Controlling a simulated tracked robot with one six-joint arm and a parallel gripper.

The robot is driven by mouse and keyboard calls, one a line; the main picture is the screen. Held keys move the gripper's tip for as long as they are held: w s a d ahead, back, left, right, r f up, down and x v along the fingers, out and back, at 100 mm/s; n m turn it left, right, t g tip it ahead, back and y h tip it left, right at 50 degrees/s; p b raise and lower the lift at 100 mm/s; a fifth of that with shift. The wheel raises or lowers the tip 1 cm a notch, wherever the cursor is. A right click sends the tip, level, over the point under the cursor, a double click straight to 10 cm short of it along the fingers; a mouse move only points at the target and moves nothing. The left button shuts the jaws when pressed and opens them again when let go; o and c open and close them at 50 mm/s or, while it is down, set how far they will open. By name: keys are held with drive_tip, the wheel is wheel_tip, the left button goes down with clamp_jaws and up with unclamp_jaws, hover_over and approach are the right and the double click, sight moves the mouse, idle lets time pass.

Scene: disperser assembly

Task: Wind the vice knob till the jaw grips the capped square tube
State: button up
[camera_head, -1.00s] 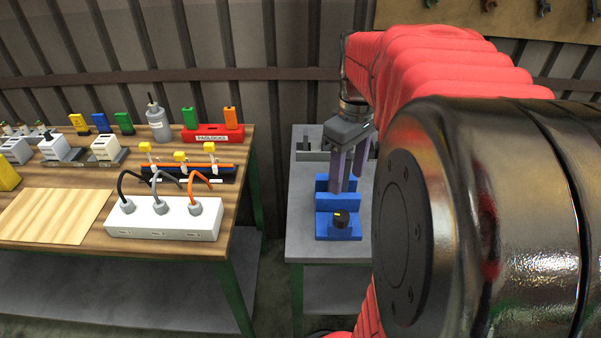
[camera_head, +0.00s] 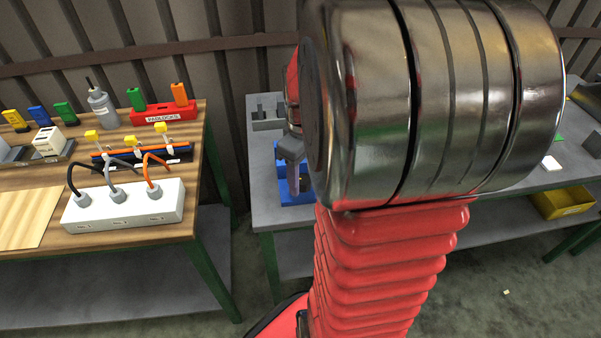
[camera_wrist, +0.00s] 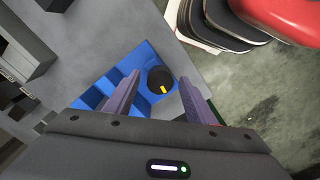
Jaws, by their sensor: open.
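The blue vice (camera_head: 286,193) stands on the grey bench, mostly hidden behind my arm in the head view. In the wrist view the vice (camera_wrist: 112,82) lies below my gripper, with its round black knob (camera_wrist: 160,86) and a yellow mark on it. My gripper (camera_wrist: 159,77) is open, its two purple fingers apart, and the knob shows between their tips. I cannot tell whether the fingers touch the knob or are above it. The knob is hidden in the head view. I cannot make out the capped square tube in either view.
A grey block (camera_head: 268,112) stands at the back of the grey bench (camera_head: 262,218). A wooden table at left holds a white power strip (camera_head: 122,205) and a red padlock holder (camera_head: 164,112). A yellow bin (camera_head: 563,201) sits low at right.

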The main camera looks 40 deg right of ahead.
sight(303, 179)
drive_tip(key=shift+c, duration=0.5)
drive_tip(key=c, duration=0.9)
drive_tip(key=shift+c, duration=0.2)
drive_tip(key=shift+m, duration=0.4)
drive_tip(key=o, duration=1)
drive_tip(key=shift+o, duration=0.2)
wheel_tip(303, 179, up, 14)
drive_tip(key=shift+f, duration=0.2)
